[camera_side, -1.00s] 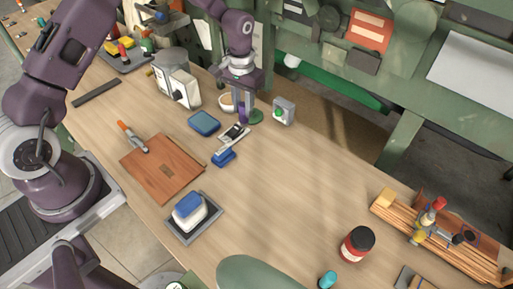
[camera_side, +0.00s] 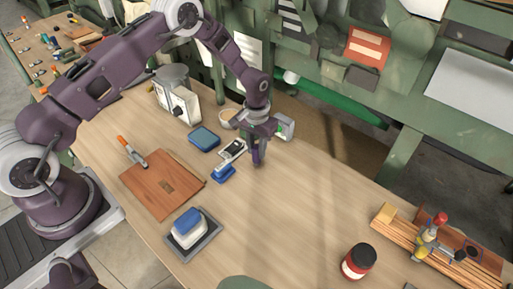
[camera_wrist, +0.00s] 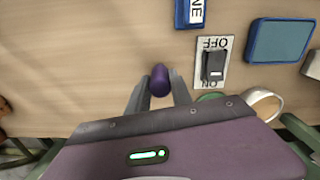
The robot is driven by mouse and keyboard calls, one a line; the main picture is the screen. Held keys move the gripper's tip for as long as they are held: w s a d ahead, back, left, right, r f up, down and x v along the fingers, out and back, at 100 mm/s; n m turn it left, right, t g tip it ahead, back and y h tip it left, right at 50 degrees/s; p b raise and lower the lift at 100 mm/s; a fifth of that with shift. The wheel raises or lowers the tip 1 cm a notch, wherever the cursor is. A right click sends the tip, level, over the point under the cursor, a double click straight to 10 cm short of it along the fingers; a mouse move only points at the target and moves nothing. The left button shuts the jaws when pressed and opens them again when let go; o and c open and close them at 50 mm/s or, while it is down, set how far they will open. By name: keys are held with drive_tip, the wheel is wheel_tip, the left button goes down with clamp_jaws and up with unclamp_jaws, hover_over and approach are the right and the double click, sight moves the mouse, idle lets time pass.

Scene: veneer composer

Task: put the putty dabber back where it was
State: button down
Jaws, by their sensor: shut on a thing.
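The putty dabber, a dark purple piece with a rounded end (camera_wrist: 160,80), is between the two grey fingers of my gripper (camera_wrist: 158,93) in the wrist view. My gripper is shut on it. In the side view my gripper (camera_side: 258,155) points down over the bench, right of the ON/OFF switch plate (camera_side: 233,151) and in front of the button box. Whether the dabber's lower end touches the bench I cannot tell. A green round piece (camera_wrist: 211,97) shows partly behind my gripper's body in the wrist view.
A blue-topped pad (camera_side: 204,139), a pale round dish (camera_side: 228,116), a blue block (camera_side: 223,173) and a button box (camera_side: 285,127) stand near my gripper. A brown board (camera_side: 162,188) and a grey tray (camera_side: 205,243) lie left. Bench towards the red jar (camera_side: 358,262) is clear.

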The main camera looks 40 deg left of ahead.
drive_tip(key=c, duration=1.1)
unclamp_jaws()
drive_tip(key=shift+c, duration=0.2)
wheel_tip(320, 180, up, 12)
drive_tip(key=shift+r, duration=0.25)
drive_tip(key=s+r+t, duration=0.1)
drive_tip(key=s+r, duration=0.4)
drive_tip(key=r, duration=0.4)
drive_tip(key=s+r+t, duration=0.1)
drive_tip(key=s+r, duration=0.4)
drive_tip(key=r, duration=0.5)
drive_tip(key=s+r+m+t, duration=0.1)
drive_tip(key=s+r, duration=0.1)
drive_tip(key=s, duration=0.9)
drive_tip(key=s+r+m+t, duration=0.1)
drive_tip(key=s+r+t, duration=0.1)
drive_tip(key=s, duration=0.9)
drive_tip(key=shift+r+t, duration=0.3)
drive_tip(key=shift+s+a, duration=0.1)
